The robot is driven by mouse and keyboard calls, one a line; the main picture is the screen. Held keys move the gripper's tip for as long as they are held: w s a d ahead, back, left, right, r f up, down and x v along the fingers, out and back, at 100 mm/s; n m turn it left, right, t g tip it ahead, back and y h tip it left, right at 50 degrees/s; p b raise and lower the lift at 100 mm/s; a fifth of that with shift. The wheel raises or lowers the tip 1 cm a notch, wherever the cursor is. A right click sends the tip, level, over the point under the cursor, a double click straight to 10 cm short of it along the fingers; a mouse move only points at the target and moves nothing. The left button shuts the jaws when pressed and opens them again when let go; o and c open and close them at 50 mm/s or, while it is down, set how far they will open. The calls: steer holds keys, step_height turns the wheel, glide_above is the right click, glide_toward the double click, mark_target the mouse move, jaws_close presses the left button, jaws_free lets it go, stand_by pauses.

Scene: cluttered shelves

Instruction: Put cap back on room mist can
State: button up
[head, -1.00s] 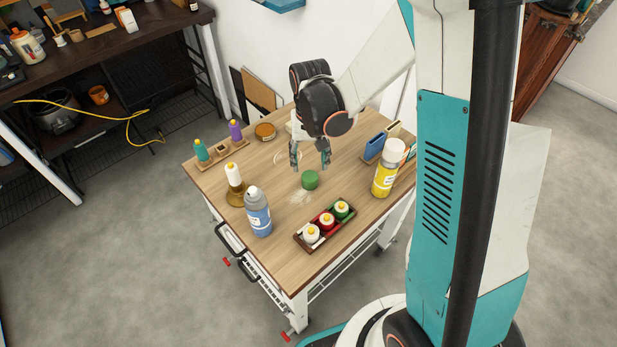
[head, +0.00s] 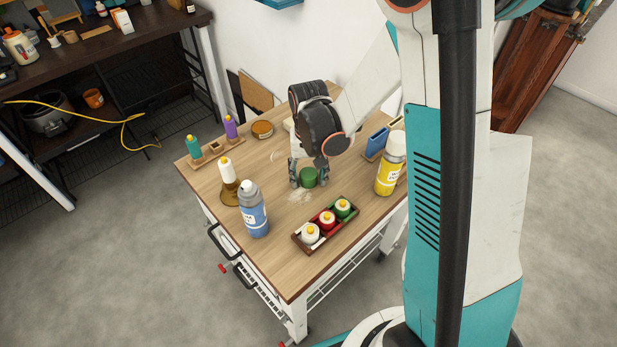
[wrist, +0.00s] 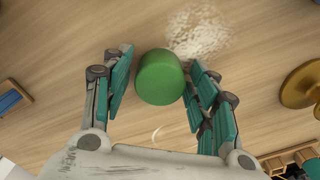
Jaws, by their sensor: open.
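A green cap (head: 308,177) lies on the wooden table. My gripper (head: 309,184) is low over the table, open, with its fingers on either side of the cap. In the wrist view the cap (wrist: 159,77) lies between the open fingers, nearer the right one; I cannot tell whether that finger touches it. A blue can with a grey top (head: 253,210) stands upright at the table's left front; its top seems to have a bare nozzle. A yellow can with a white top (head: 391,164) stands upright at the right. I cannot read which is room mist.
A dark tray (head: 326,238) with several small bottles lies in front of the cap. Teal (head: 193,147) and purple (head: 231,127) bottles stand at the back left. A blue holder (head: 377,141) is at the right.

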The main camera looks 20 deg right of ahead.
steer(key=c, duration=0.9)
steer(key=shift+r, duration=0.15)
steer(key=shift+c, duration=0.2)
steer(key=shift+r+p, duration=1.65)
steer(key=shift+r, duration=0.7)
steer(key=o, duration=0.5)
steer(key=c, duration=0.5)
